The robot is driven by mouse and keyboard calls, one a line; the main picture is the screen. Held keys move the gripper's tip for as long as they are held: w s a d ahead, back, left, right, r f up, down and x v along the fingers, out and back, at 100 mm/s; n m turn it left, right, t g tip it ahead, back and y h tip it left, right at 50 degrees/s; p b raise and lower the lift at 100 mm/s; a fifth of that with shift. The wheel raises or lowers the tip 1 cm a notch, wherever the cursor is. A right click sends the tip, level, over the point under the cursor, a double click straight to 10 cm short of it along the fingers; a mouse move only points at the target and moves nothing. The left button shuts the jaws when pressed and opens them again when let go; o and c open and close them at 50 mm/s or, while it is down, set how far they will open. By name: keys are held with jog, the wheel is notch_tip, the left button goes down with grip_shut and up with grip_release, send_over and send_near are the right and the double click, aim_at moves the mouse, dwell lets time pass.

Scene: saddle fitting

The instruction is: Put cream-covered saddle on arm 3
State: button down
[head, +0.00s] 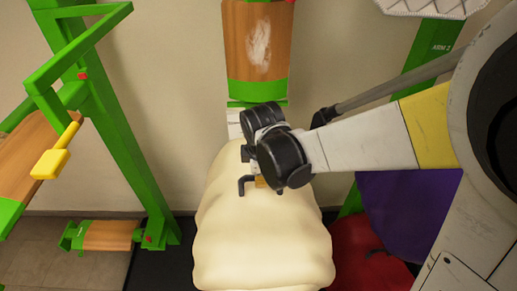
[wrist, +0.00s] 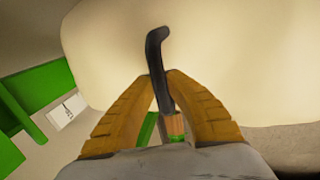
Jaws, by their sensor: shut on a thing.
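The cream-covered saddle (head: 262,235) hangs in the lower middle of the head view, a large draped pale shape. My gripper (head: 261,182) is at its upper part, shut on a dark hooked handle. In the wrist view, the ribbed yellow-brown fingers of my gripper (wrist: 163,76) close around this dark handle (wrist: 156,48), with the cream cover (wrist: 230,60) filling the upper right behind. A wooden arm with a green band (head: 257,50) shows behind and above the saddle, with a pale worn patch. I cannot read which arm is number 3.
A green frame (head: 125,150) at left carries a wooden arm with a yellow handle (head: 50,163) and a lower wooden piece (head: 108,236). A green post marked ARM 2 (head: 440,47) is at right, with a white quilted thing (head: 430,6) above. Purple (head: 405,205) and red (head: 360,258) covers lie low right.

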jog(key=shift+s, duration=0.1)
jog(key=shift+f, duration=0.1)
jog(key=c, duration=1.4)
grip_release()
